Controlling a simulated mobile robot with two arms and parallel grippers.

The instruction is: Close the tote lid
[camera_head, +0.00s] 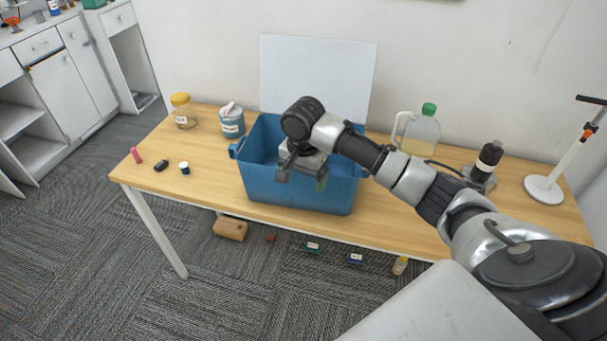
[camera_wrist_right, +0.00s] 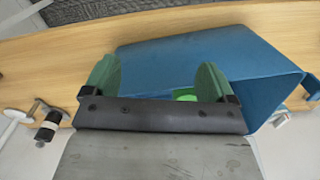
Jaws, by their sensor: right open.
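The blue tote (camera_head: 300,192) stands open on the wooden table. A pale, flat panel that looks like its lid (camera_head: 318,72) stands upright at the tote's back edge, against the wall. My right gripper (camera_head: 302,179) is over the tote's front part, pointing down, open and with nothing seen between its fingers. In the right wrist view, the gripper (camera_wrist_right: 157,80) shows two green-padded fingers spread apart, with the blue tote (camera_wrist_right: 205,55) beyond them. My right arm hides part of the tote's inside and right side. My left gripper is not in view.
A yellow-lidded jar (camera_head: 183,112) and blue-white can (camera_head: 231,122) stand left of the tote. A green-capped jug (camera_head: 421,130), black-topped bottle (camera_head: 488,160) and white stand (camera_head: 543,188) are to the right. Small items lie at the table's left end. Several things lie on the floor beneath.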

